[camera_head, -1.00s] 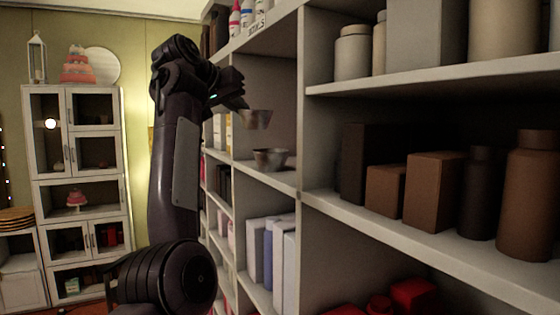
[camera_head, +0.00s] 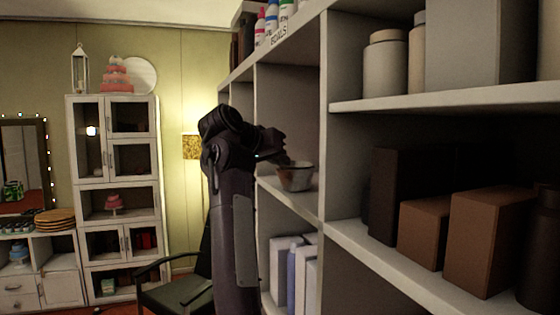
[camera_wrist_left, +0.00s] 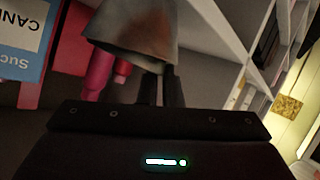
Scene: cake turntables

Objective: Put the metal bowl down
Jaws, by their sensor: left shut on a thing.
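A metal bowl (camera_head: 295,179) sits on the middle shelf of the white shelving unit, in the head view. My left gripper (camera_head: 283,157) reaches in from the left at its rim. In the left wrist view a metal bowl (camera_wrist_left: 140,28) is close up beyond the fingers (camera_wrist_left: 160,85), which are shut on its edge. In the head view only one bowl outline is clear. I cannot tell whether the held bowl is nested in the shelf bowl or just overlaps it. My right gripper is not in view.
The shelf board (camera_head: 301,203) is narrow, with an upright divider (camera_head: 322,120) right of the bowl. Brown boxes (camera_head: 425,226) fill the neighbouring bay. Bottles (camera_head: 272,20) stand above. A chair (camera_head: 178,295) and a white cabinet (camera_head: 112,185) are at the left.

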